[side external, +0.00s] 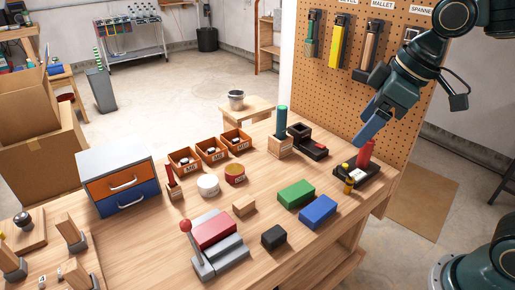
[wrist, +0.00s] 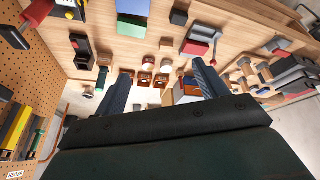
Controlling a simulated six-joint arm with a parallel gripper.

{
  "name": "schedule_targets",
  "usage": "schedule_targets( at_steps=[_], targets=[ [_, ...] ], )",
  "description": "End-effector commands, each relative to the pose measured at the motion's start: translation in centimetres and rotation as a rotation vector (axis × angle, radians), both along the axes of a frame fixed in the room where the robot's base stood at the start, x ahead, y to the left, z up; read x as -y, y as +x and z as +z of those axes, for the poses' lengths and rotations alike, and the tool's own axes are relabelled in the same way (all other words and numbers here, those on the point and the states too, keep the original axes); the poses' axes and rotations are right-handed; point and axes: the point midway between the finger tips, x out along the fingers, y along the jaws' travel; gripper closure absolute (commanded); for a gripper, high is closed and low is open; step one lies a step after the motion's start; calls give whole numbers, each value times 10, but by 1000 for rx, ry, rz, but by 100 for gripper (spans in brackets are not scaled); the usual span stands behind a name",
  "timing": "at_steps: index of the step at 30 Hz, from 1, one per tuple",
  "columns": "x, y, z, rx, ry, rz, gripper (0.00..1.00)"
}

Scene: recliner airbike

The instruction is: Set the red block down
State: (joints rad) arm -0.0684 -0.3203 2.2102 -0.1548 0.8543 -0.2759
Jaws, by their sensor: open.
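A red block (side external: 214,231) lies in a grey clamp-like fixture (side external: 233,252) that has a red-knobbed lever (side external: 186,228), at the front middle of the wooden workbench. In the wrist view the red block (wrist: 204,32) shows near the top, right of centre. My gripper (side external: 368,134) is up over the right end of the bench, well apart from the red block. In the wrist view the fingers of my gripper (wrist: 162,70) are spread wide with nothing between them.
A green block (side external: 296,193), a blue block (side external: 318,211), a black block (side external: 273,237) and a small wooden block (side external: 244,205) lie near the fixture. A pegboard (side external: 400,100) stands behind.

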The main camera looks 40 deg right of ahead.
Motion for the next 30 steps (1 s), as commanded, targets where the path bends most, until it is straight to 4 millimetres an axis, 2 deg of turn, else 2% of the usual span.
schedule_targets(
  at_steps=[1,9,15,21,30],
  targets=[
    [6,-13,2,11,5,-44,28],
    [33,-72,-4,48,43,-287,28],
    [46,-102,-14,69,69,-418,28],
    [50,-112,-19,76,80,-468,28],
    [50,-112,-19,76,80,-468,28]
  ],
)
